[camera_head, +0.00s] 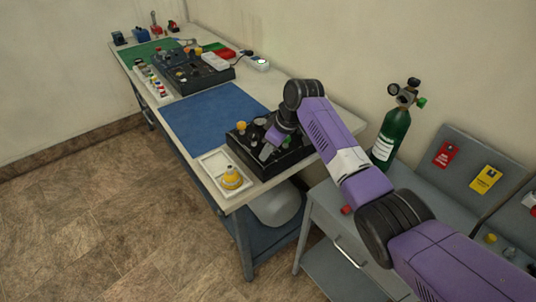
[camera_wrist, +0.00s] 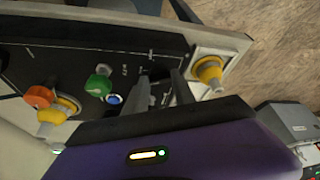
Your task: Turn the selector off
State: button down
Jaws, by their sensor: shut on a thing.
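The black trainer box (camera_head: 240,145) sits at the near end of the bench, with my gripper (camera_head: 268,148) reaching down onto its top. In the wrist view my gripper (camera_wrist: 162,92) has its two grey fingers close together at the panel, between white marks. They are shut on a small part there, which the fingers almost wholly hide; I take it to be the selector, but its pointer direction cannot be read. A green knob (camera_wrist: 98,85) and a blue-lit button (camera_wrist: 114,99) are beside the fingers on the panel (camera_wrist: 60,62).
A white tray (camera_head: 208,162) with a yellow-collared fitting (camera_head: 231,177) stands at the bench's near corner. An orange knob (camera_wrist: 39,97) and yellow fitting are at the panel's left. A blue mat (camera_head: 210,115) lies clear behind. A green cylinder (camera_head: 391,135) stands at right.

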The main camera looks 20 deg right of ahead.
jog(key=n+b, duration=0.1)
jog(key=n+g+b, duration=0.1)
jog(key=n+b, duration=0.1)
jog(key=n+y+b, duration=0.1)
jog(key=b, duration=0.1)
jog(key=shift+w+d+f, duration=0.15)
jog(key=shift+w+f, duration=0.1)
jog(key=shift+f, duration=0.05)
jog(key=n+g+b, duration=0.1)
jog(key=n+b, duration=0.2)
jog(key=b, duration=0.1)
jog(key=shift+r, duration=0.2)
jog(key=shift+r+n+g+b, duration=0.1)
jog(key=shift+n+g+b, duration=0.2)
jog(key=shift+y, duration=0.3)
jog(key=c, duration=1)
grip_release()
jog(key=shift+c, duration=0.2)
jog(key=v, duration=0.7)
jog(key=shift+r+b, duration=0.3)
jog(key=shift+r, duration=0.1)
jog(key=shift+d, duration=0.15)
